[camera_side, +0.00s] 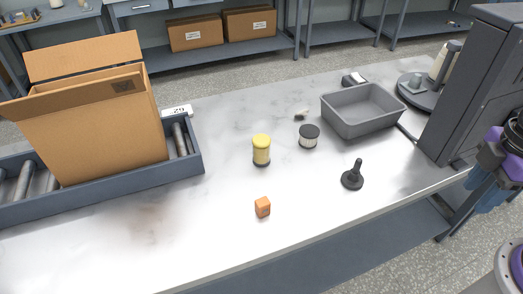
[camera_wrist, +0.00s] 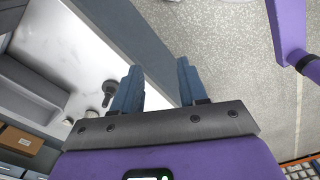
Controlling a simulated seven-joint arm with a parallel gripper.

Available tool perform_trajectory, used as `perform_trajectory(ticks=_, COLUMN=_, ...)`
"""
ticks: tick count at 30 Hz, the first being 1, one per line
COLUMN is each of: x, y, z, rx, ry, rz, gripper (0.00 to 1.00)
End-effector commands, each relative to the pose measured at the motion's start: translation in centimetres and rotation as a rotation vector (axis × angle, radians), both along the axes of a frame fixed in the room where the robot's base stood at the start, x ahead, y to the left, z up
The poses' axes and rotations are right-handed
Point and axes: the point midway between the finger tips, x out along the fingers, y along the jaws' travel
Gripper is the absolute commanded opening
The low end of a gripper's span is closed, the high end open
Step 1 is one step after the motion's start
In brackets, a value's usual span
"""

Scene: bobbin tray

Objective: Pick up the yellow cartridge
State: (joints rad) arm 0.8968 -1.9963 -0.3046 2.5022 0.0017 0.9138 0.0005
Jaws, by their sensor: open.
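The yellow cartridge (camera_side: 261,149) stands upright near the middle of the table, with a yellow top and a dark base. I cannot pick it out clearly in the wrist view. My gripper (camera_wrist: 158,72) shows two blue fingers spread apart with nothing between them. In the side view my gripper (camera_side: 482,190) is at the right edge, beyond the table's front edge and far from the cartridge.
A black knobbed piece (camera_side: 353,176), an orange block (camera_side: 263,207) and a grey bin (camera_side: 362,125) are also on the table. A cardboard box (camera_side: 95,135) sits on a roller conveyor (camera_side: 200,157) at left.

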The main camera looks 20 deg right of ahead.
Motion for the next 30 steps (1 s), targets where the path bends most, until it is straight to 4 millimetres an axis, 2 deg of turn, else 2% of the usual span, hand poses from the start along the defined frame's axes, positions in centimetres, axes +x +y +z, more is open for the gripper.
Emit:
perform_trajectory(ticks=14, x=0.0, y=0.0, z=0.0, rx=0.0, ry=0.0, rz=0.0, gripper=0.43)
perform_trajectory(ticks=15, x=0.0, y=0.0, z=0.0, rx=0.0, ry=0.0, rz=0.0, gripper=0.56)
perform_trajectory(ticks=18, x=0.0, y=0.0, z=0.0, rx=0.0, ry=0.0, rz=0.0, gripper=0.83)
perform_trajectory(ticks=26, x=0.0, y=0.0, z=0.0, rx=-0.001, ry=0.0, rz=0.001, gripper=0.83)
perform_trajectory(ticks=30, x=1.4, y=1.0, z=0.1, rx=-0.036, ry=-0.015, rz=0.047, gripper=0.83)
